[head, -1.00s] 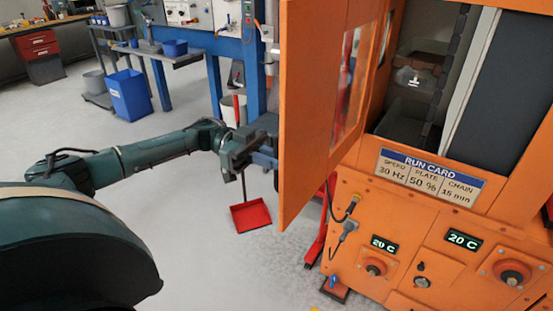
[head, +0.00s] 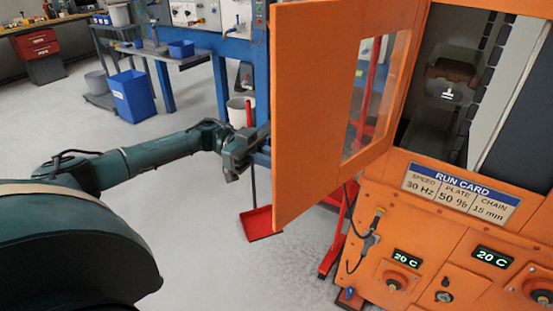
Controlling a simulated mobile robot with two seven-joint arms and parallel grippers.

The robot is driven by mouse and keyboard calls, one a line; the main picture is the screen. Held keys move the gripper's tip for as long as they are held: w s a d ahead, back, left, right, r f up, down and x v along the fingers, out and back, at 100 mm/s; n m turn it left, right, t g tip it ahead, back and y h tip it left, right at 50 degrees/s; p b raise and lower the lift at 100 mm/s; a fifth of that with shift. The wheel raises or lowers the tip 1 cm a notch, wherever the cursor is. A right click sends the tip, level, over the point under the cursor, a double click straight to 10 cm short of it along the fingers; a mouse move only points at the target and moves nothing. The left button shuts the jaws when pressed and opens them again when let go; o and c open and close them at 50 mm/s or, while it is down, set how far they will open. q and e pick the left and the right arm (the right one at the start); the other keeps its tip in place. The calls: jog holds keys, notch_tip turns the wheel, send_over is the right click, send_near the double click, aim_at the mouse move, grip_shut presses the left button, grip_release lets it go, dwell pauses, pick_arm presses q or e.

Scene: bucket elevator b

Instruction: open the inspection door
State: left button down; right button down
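The orange inspection door (head: 312,110) with its clear window (head: 376,95) stands swung open on the left side of the orange elevator cabinet (head: 450,240). Through the opening, a brown bucket (head: 452,72) shows inside the dark shaft. My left gripper (head: 258,146) is at the door's left edge, and its fingertips are partly hidden behind the door. I cannot tell whether its fingers touch the door or are closed. My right gripper is not in view.
A run card (head: 461,190) and control knobs (head: 396,281) are on the cabinet front below the opening. A red dustpan (head: 261,223) stands on the floor below my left gripper. A blue bin (head: 132,95) and a grey cart (head: 165,58) stand at the back left.

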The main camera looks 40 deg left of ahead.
pick_arm(q)
jog(key=shift+w+a, duration=0.1)
jog(key=shift+w, duration=0.05)
jog(key=c, duration=1.5)
grip_release()
jog(key=shift+c, duration=0.2)
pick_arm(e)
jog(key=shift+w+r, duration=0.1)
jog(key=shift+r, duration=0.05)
